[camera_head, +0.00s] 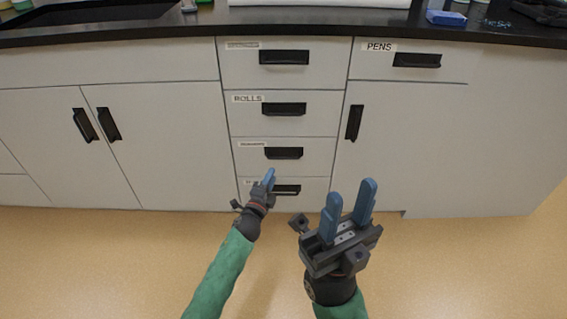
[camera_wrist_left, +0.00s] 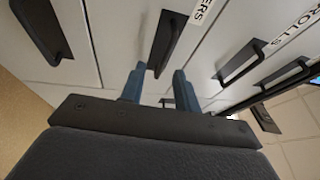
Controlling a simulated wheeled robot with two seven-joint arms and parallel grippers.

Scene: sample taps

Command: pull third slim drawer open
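The third slim drawer from the top (camera_head: 250,160) is pale grey and shut, flush with the stack. Its black handle (camera_head: 284,153) is a horizontal bar; the small label beside it is too small to read in the head view. My left gripper (camera_head: 268,177) is just below and left of this handle. In the left wrist view, my left gripper's blue fingers (camera_wrist_left: 159,84) are apart, with nothing between them, and the third drawer's handle (camera_wrist_left: 168,40) lies ahead of them. My right gripper (camera_head: 351,194) is open and empty, in front of the cabinet to the right.
The drawer marked ROLLS (camera_head: 284,109) is above, under a top drawer (camera_head: 284,57). The bottom drawer's handle (camera_head: 288,190) is partly behind my left gripper. A cabinet door with a vertical handle (camera_head: 354,122) is at right. A black counter (camera_head: 150,30) runs above. The floor is clear.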

